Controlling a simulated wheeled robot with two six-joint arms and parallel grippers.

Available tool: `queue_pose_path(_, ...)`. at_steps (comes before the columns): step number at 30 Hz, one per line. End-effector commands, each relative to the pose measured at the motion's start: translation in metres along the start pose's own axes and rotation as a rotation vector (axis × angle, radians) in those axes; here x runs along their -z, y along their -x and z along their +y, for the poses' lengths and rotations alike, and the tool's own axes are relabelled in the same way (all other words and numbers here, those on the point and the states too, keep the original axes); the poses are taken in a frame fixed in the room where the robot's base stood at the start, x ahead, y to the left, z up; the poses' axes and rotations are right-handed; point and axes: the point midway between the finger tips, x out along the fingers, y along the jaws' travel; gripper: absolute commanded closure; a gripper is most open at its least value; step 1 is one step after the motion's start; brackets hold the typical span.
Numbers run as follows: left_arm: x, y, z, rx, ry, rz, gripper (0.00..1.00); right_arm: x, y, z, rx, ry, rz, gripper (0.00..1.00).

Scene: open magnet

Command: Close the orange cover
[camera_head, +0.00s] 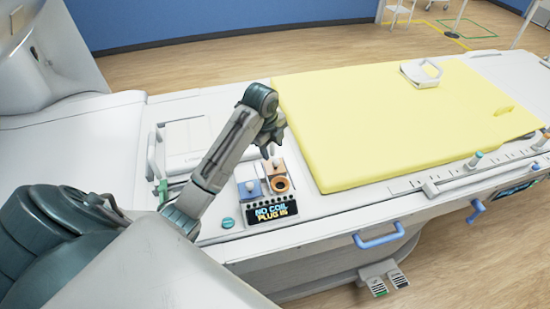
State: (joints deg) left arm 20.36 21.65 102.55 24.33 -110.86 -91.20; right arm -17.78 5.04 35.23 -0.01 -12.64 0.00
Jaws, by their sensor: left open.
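The orange cover (275,168) is on the white patient table, at the right of a pair of small socket units. It appears raised, and the orange ring-shaped socket (281,184) in front of it is exposed. A blue-grey cover (249,188) with a pale knob lies flat just to its left. My left gripper (271,150) points down just above and behind the orange cover, open, with nothing visible between its fingers. I cannot tell whether it touches the cover. My right gripper is not in view.
A display reading "NO COIL PLUG IS" (272,212) sits in front of the sockets. A yellow mattress (400,125) is close on the right. A white coil case (185,142) stands left. A blue handle (379,236) is on the table's side.

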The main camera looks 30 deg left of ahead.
Motion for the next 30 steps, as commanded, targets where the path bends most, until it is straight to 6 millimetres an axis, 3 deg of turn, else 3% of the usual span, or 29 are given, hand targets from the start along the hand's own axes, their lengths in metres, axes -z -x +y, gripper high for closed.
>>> queue_pose_path(3, 0.001, -0.021, 0.001, -0.006, 0.001, 0.003, 0.54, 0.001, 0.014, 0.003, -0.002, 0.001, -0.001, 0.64)
queue_pose_path(12, 0.000, -0.065, 0.000, -0.003, 0.001, 0.001, 0.54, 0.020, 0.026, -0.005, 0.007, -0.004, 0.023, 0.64)
queue_pose_path(23, 0.000, -0.073, 0.000, 0.000, 0.000, 0.000, 0.54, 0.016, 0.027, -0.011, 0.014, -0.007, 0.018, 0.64)
queue_pose_path(26, 0.000, -0.073, 0.000, 0.000, 0.000, 0.000, 0.67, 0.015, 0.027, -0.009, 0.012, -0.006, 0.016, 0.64)
queue_pose_path(30, 0.000, -0.073, 0.000, 0.000, 0.000, 0.000, 0.95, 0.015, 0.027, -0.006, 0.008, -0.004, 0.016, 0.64)
